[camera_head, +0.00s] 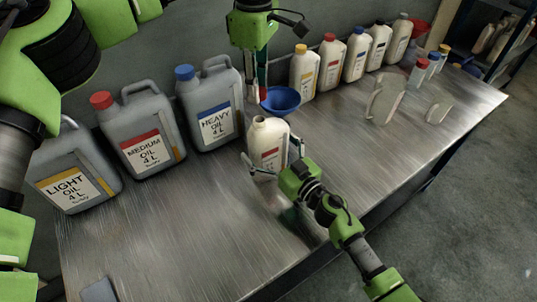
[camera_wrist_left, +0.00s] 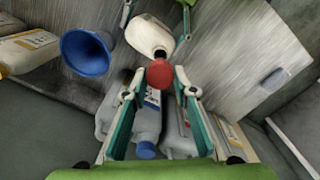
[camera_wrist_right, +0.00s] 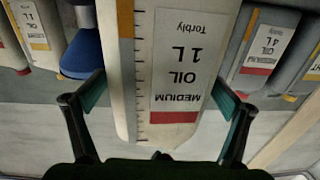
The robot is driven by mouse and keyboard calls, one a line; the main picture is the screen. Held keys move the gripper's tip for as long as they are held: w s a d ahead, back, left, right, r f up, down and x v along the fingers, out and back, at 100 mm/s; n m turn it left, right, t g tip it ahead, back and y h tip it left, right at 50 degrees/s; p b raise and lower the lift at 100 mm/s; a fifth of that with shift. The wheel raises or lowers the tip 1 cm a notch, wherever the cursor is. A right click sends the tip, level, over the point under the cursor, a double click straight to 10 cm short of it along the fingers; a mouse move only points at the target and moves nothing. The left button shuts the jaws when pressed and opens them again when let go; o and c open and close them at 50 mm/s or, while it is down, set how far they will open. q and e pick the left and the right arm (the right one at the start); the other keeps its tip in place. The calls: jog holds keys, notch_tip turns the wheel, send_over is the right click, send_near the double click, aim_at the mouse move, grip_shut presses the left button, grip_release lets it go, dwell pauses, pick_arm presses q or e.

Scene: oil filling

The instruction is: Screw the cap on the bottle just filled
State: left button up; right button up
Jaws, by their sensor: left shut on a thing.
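The white bottle (camera_head: 267,135) labelled MEDIUM OIL 1 L stands upright on the table with an uncapped neck. Its label (camera_wrist_right: 178,75) faces the right wrist camera. My left gripper (camera_head: 257,90) points down above the bottle and is shut on the red cap (camera_wrist_left: 160,73). In the left wrist view the cap appears right by the bottle's mouth (camera_wrist_left: 160,52), apparently a little above it. My right gripper (camera_head: 275,163) is open, its fingers on both sides of the bottle. In the right wrist view a gap shows beside the left-hand finger; contact on the other side is unclear.
A blue funnel (camera_head: 281,100) sits close behind the bottle. Large grey cans (camera_head: 143,137) stand to the left. Several white bottles (camera_head: 304,72) line the back. Clear containers (camera_head: 385,98) stand to the right. The table's front left (camera_head: 170,230) is mostly clear.

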jog(key=c, duration=1.5)
pick_arm(q)
jog(key=shift+f, duration=2.5)
jog(key=shift+f, duration=0.85)
jog(key=shift+f, duration=0.55)
